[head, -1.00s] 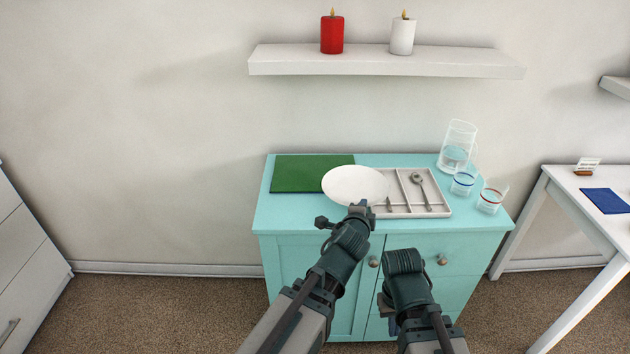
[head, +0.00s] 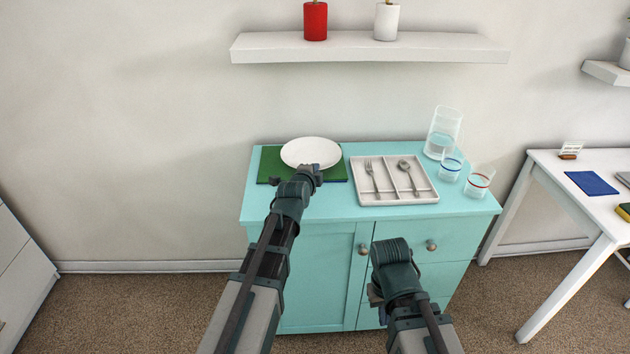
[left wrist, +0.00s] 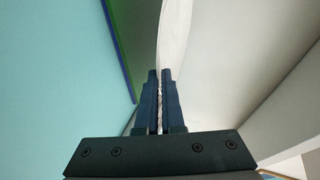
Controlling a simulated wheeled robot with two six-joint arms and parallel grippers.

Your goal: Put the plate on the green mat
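The white plate (head: 311,150) is over the green mat (head: 340,174) at the left of the turquoise cabinet top. My left gripper (head: 314,171) is shut on the plate's near rim. In the left wrist view, the plate (left wrist: 173,35) is edge-on between the fingertips (left wrist: 160,80), with the mat (left wrist: 127,35) beside it. The plate looks a little above the mat, but I cannot tell the gap exactly. My right gripper (head: 376,294) hangs low in front of the cabinet; its fingers are mostly hidden.
A white cutlery tray (head: 432,195) with a fork and a spoon lies right of the mat. A glass jug (head: 443,133) and two glasses (head: 450,168) stand at the right end. A shelf (head: 370,48) with red and white candles hangs above.

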